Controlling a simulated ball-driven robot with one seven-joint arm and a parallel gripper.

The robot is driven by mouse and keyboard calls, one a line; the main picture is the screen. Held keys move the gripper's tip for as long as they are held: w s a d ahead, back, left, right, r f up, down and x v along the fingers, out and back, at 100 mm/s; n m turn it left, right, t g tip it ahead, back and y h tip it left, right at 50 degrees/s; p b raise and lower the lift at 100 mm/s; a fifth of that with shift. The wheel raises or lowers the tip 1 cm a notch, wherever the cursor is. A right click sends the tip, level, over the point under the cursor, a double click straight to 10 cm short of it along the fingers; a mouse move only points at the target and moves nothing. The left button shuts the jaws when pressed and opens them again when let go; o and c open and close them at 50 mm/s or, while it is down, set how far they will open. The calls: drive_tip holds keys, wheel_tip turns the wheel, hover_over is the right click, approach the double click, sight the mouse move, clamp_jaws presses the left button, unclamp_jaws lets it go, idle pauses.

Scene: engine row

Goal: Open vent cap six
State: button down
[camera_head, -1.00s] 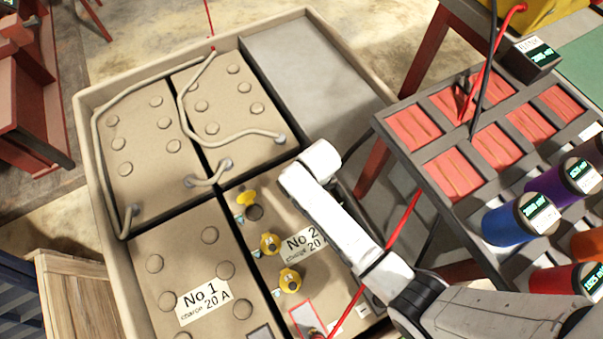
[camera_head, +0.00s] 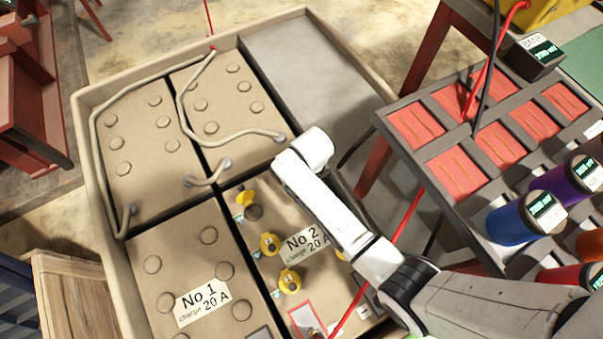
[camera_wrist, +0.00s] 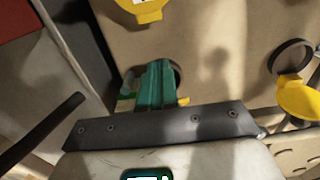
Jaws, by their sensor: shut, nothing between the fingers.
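The block labelled No 2 (camera_head: 300,240) carries yellow vent caps. One cap (camera_head: 246,198) is tipped up beside a dark round opening (camera_head: 255,213). Two more caps, a middle one (camera_head: 270,243) and a lower one (camera_head: 289,281), sit on the block below it. Another yellow piece (camera_head: 341,255) shows partly behind my arm. In the wrist view my gripper (camera_wrist: 156,84) has its teal fingers together and empty, over a dark round edge (camera_wrist: 178,76) with a sliver of yellow (camera_wrist: 184,101) beside it. The fingers hide most of that spot; contact cannot be told. An open cap (camera_wrist: 300,98) hangs beside a dark ring (camera_wrist: 290,57).
The blocks stand in a beige tray (camera_head: 88,130) with raised walls. Grey cables (camera_head: 180,95) cross the rear blocks. A red cable (camera_head: 408,218) runs beside my arm. A rack (camera_head: 430,160) with red cells and coloured cylinders stands close at the right.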

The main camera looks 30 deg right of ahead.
drive_tip(key=shift+w+b, duration=0.85)
drive_tip(key=shift+w, duration=1.2)
drive_tip(key=s+r+p, duration=0.1)
drive_tip(key=r+p, duration=0.1)
drive_tip(key=p, duration=0.1)
drive_tip(key=r+p, duration=0.2)
drive_tip(key=p, duration=0.1)
drive_tip(key=s+r+p, duration=0.1)
drive_tip(key=r+p, duration=0.2)
drive_tip(key=shift+s+r, duration=0.1)
drive_tip(key=shift+s, duration=0.2)
